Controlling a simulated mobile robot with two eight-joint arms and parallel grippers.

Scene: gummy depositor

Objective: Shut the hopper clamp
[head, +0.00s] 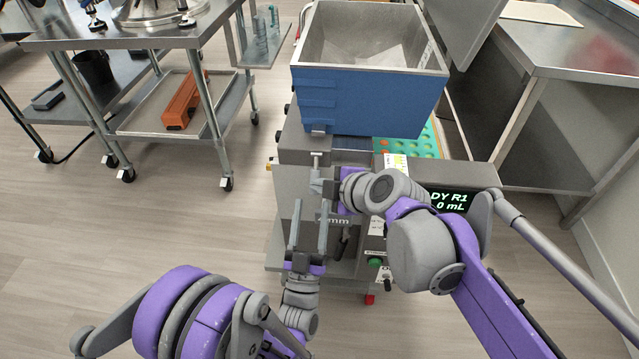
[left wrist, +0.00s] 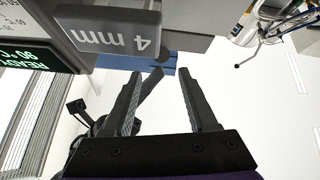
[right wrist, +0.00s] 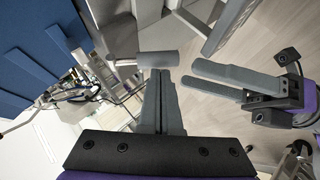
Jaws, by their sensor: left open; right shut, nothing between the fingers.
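The blue hopper (head: 365,98) with a grey open bin on top sits on the depositor. A small metal clamp part (head: 317,158) shows under its front left edge. A grey cylindrical bar, seemingly the clamp handle (right wrist: 157,58), lies just beyond my right fingertips in the right wrist view; I cannot tell if they touch it. My right gripper (head: 318,185) is shut and empty, just below the clamp, and also shows in the right wrist view (right wrist: 160,78). My left gripper (head: 310,210) is open and empty below it, in front of the machine; it also shows in the left wrist view (left wrist: 168,78).
A plate marked 4 mm (left wrist: 110,30) is close to my left gripper. The display (head: 448,199) and green button (head: 374,262) are to the right. A steel cart (head: 130,40) stands left and a steel bench (head: 570,50) right. The floor on the left is clear.

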